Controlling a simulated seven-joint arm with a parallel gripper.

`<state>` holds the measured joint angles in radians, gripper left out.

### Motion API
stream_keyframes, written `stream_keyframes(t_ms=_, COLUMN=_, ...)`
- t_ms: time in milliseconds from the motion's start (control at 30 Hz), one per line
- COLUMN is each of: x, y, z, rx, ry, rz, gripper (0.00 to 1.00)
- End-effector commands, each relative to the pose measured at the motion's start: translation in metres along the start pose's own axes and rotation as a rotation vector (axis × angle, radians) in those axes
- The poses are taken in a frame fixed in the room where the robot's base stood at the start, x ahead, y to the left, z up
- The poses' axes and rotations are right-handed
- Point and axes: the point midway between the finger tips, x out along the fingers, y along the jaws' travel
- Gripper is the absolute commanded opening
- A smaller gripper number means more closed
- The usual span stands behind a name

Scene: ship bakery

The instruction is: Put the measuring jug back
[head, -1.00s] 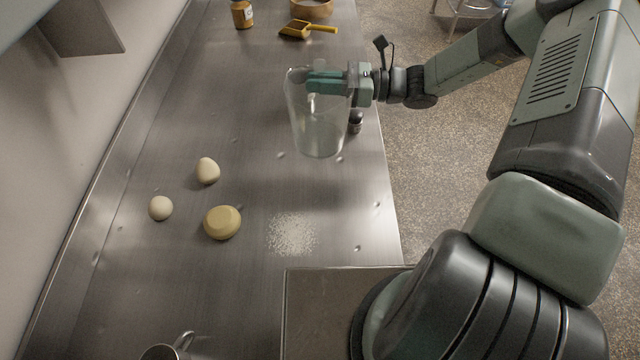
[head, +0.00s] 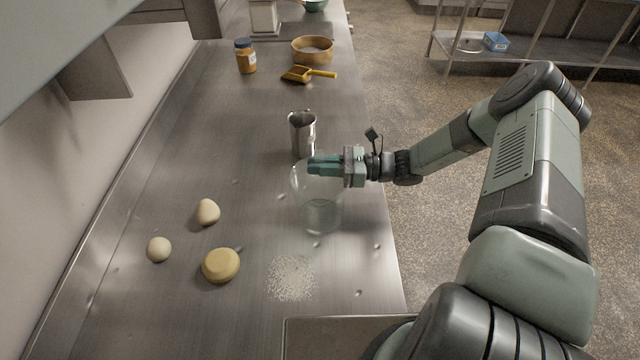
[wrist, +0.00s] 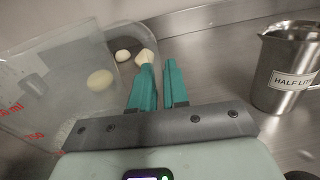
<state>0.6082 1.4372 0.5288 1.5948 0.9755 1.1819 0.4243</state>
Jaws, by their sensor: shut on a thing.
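The measuring jug (head: 322,213) is clear and upright, just beyond the white powder in the head view. In the wrist view its clear wall (wrist: 45,85) with red markings fills the left side. My gripper (head: 318,165) is shut on the jug near its top, coming from the right. In the wrist view the gripper's green fingers (wrist: 158,88) are close together; the exact part they grip is hard to make out. I cannot tell whether the jug's base touches the counter.
A steel jug (head: 302,135) stands close behind, labelled half litre in the wrist view (wrist: 287,75). Two pale egg-like things (head: 207,212) (head: 159,249) and a yellow round (head: 221,265) lie left. White powder (head: 292,278) is nearer. A scoop (head: 298,74), wooden ring (head: 312,50) and jar (head: 245,57) are far back.

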Motion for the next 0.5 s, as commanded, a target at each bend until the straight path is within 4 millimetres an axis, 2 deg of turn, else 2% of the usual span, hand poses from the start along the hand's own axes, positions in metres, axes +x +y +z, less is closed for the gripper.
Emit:
stream_keyframes(t_ms=167, x=0.000, y=-0.001, z=-0.013, rx=0.001, ry=-0.001, rz=-0.001, gripper=0.00)
stream_keyframes(t_ms=400, x=0.001, y=-0.002, z=-0.042, rx=0.002, ry=-0.002, rz=0.000, gripper=0.00)
stream_keyframes(t_ms=500, x=0.000, y=-0.002, z=-0.043, rx=0.000, ry=-0.002, rz=0.001, gripper=0.00)
